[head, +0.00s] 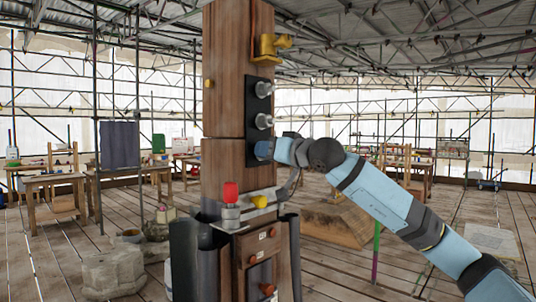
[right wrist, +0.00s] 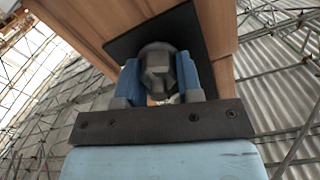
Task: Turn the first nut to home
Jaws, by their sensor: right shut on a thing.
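A black plate (head: 251,137) is fixed upright on the wooden post (head: 222,70). Two silver nuts or bolt ends stick out of it, an upper one (head: 264,89) and a middle one (head: 264,121). At the plate's low end my right gripper (head: 268,150) hides what it holds. In the right wrist view, my right gripper's blue fingers (right wrist: 159,80) are shut on a grey faceted nut (right wrist: 158,68), one finger on each side, in front of the black plate (right wrist: 194,30). My left gripper is not in view.
A brass fitting (head: 270,47) sits higher on the post. Below are a red knob (head: 231,192), a yellow piece (head: 260,201) and a wooden box with knobs (head: 262,258). A stone block (head: 113,272) stands on the plank floor at left. Workbenches (head: 55,182) stand farther back.

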